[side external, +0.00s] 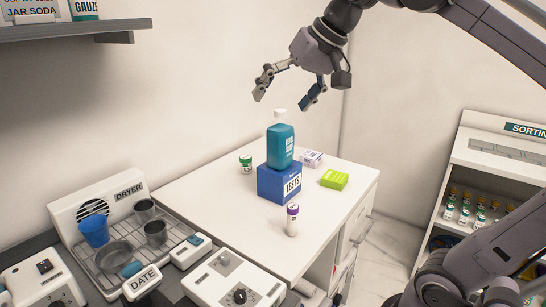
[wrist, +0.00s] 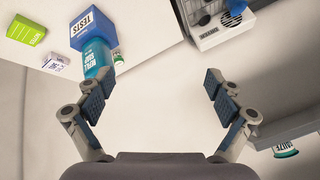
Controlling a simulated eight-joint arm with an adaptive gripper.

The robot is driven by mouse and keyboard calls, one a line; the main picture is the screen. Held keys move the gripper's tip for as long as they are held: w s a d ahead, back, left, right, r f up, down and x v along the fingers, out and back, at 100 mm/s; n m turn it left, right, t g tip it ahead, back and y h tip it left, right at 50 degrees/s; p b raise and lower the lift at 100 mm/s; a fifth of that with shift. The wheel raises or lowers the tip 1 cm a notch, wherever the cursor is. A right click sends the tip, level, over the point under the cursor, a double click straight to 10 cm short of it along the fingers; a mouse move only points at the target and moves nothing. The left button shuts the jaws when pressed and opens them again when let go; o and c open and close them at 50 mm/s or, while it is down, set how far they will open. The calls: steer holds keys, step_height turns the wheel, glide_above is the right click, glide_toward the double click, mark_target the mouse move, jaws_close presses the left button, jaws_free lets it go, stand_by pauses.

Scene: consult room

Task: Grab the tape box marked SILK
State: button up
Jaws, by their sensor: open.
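A small white and lilac box (side external: 312,159) lies on the white cabinet top, behind and right of the blue TESTS box. A lime green box (side external: 334,179) lies to its right. Both also show in the wrist view at upper left, the lilac one (wrist: 54,64) below the green one (wrist: 27,29). I cannot read SILK on either box. My gripper (side external: 283,98) is open and empty in the air, above the teal bottle and clear of everything. In the wrist view its fingers (wrist: 160,76) are spread wide with only blank wall between them.
The teal bottle (side external: 280,146) stands on the blue TESTS box (side external: 279,184). A green-capped jar (side external: 245,162) and a purple-capped vial (side external: 292,220) stand near. The dryer rack (side external: 124,285) is at left, a wall shelf (side external: 75,31) at upper left, a vial shelf unit (side external: 495,158) at right.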

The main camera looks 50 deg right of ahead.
steer(key=w+d+m+t+y, duration=0.1)
steer(key=w+d+m, duration=0.5)
steer(key=d+m, duration=0.3)
steer(key=w+d+m+t, duration=0.1)
steer(key=w+d+m, duration=0.55)
steer(key=d, duration=0.45)
steer(key=s+d+m+t, duration=0.1)
steer(key=d+m+t, duration=0.1)
steer(key=d+m, duration=0.75)
steer(key=s+d+m+t, duration=0.25)
steer(key=d+m, duration=0.25)
steer(key=d, duration=1)
glide_toward(312, 154)
steer(key=w, duration=0.2)
steer(key=w+a, duration=0.1)
steer(key=shift+f+h, duration=0.3)
steer(key=shift+h, duration=0.1)
steer(key=shift+a+f, duration=0.1)
steer(key=shift+f, duration=0.25)
steer(key=shift+w+f, duration=0.2)
steer(key=shift+w, duration=0.15)
steer(key=shift+x, duration=3.35)
steer(key=c, duration=1.2)
